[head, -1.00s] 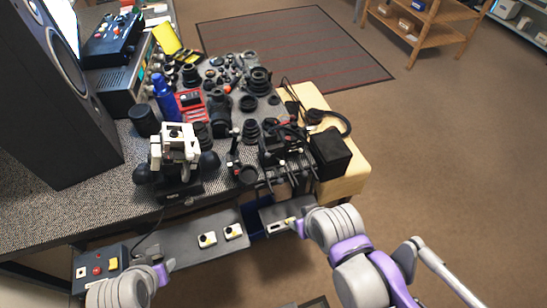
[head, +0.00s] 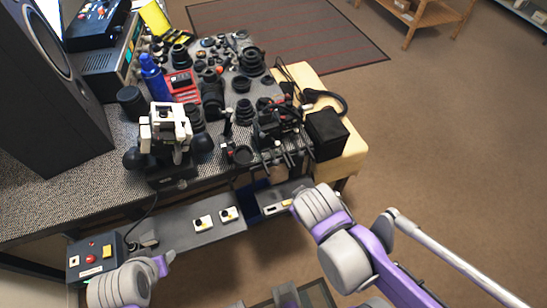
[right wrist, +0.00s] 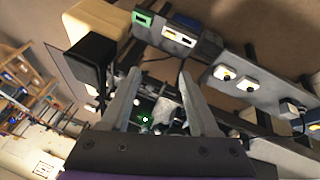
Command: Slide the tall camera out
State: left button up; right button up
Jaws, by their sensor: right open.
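I cannot tell for sure which thing is the tall camera. A dark camera rig with rods (head: 272,128) stands at the near right edge of the bench, left of a black box. A white-topped device (head: 167,130) with black knobs stands further left. My right gripper (right wrist: 159,75) is open in the right wrist view. Between its fingers show a green board (right wrist: 146,112) and thin rods, with nothing clearly held. In the head view my right wrist hides the gripper, below the rig. My left wrist is at the lower left of the head view; its gripper does not show.
The black box (head: 326,134) stands on a pale yellow block (head: 345,160). A grey shelf (head: 180,226) with white switch boxes runs below the bench front. Lens parts crowd the bench (head: 60,200) behind the rig. A large speaker (head: 45,95) stands at left.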

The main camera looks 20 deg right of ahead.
jog(key=w+d+f+n+t+h+b, duration=0.1)
jog(key=w+f+n+h+b, duration=0.3)
jog(key=f, duration=0.3)
jog(key=n+t+h+b, duration=0.3)
jog(key=n+t+b, duration=0.3)
jog(key=n+b, duration=0.45)
send_near(276, 163)
jog(key=f, duration=0.1)
jog(key=shift+m, duration=0.25)
jog(key=b+x, duration=0.2)
jog(key=x, duration=0.8)
jog(key=shift+w+d, duration=0.2)
jog(key=shift+w, duration=0.15)
pick_arm(q)
notch_tip(276, 163, down, 21)
jog(key=shift+s+r+g, duration=0.15)
jog(key=shift+s+g, duration=0.1)
jog(key=shift+g, duration=0.15)
pick_arm(e)
grip_shut()
jog(key=shift+s, duration=0.1)
